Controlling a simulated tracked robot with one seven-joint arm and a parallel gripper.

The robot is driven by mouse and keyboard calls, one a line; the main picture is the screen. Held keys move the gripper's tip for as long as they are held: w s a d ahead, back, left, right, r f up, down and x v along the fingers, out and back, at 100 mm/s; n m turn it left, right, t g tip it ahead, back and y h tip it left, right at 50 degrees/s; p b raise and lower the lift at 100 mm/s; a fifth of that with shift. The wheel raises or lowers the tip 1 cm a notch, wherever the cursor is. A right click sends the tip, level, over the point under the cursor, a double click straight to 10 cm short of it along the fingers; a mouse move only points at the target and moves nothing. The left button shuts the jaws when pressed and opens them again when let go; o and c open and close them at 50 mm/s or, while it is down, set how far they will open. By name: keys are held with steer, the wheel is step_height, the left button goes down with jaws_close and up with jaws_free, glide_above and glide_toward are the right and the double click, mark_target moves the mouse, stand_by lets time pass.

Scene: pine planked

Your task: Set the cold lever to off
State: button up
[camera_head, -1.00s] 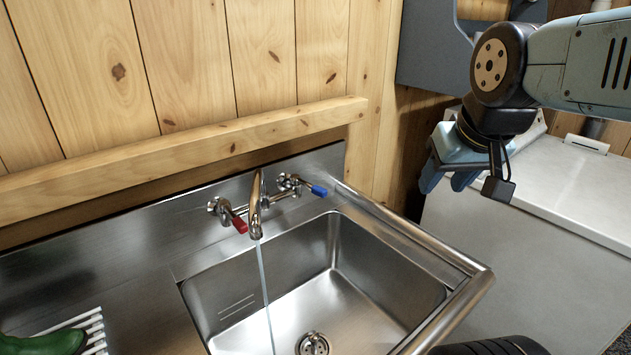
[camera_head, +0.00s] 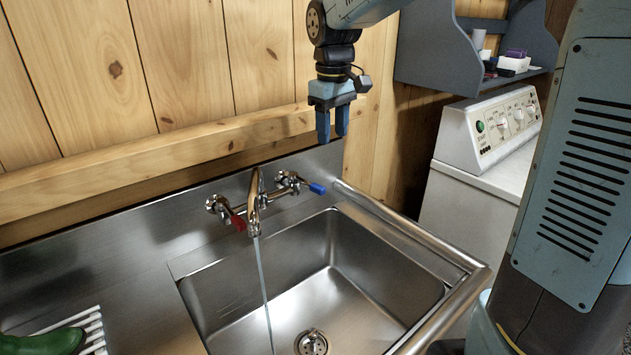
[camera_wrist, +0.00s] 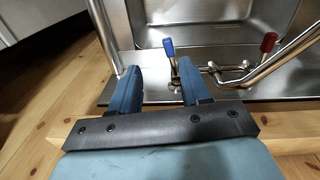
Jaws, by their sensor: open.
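The cold lever (camera_head: 316,188) has a blue grip and sits on the right side of the wall faucet (camera_head: 256,205), pointing right and toward the front. The red lever (camera_head: 238,223) is on the faucet's left. A thin stream of water (camera_head: 264,285) runs from the spout into the sink. My gripper (camera_head: 332,139) is open and empty, pointing down above the blue lever and apart from it. In the wrist view the blue lever (camera_wrist: 169,47) shows just beyond and between the fingertips of my gripper (camera_wrist: 160,80), and the red lever (camera_wrist: 268,42) is farther right.
The steel sink (camera_head: 400,290) has a raised rounded rim on its right. A wooden ledge (camera_head: 150,160) runs along the plank wall behind the faucet. A white appliance (camera_head: 490,140) and a grey shelf (camera_head: 430,50) stand at right. A green object (camera_head: 40,342) lies on a white rack at lower left.

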mark_target(318, 186)
steer(key=shift+n+g, duration=0.4)
steer(key=shift+n, duration=0.2)
steer(key=w+a+f, duration=0.1)
steer(key=f, duration=0.4)
steer(key=w+a+f, duration=0.1)
steer(key=f, duration=0.4)
steer(key=w+f, duration=0.1)
steer(key=f, duration=0.4)
steer(key=shift+a+f, duration=0.1)
steer(key=shift+a, duration=0.3)
jaws_close()
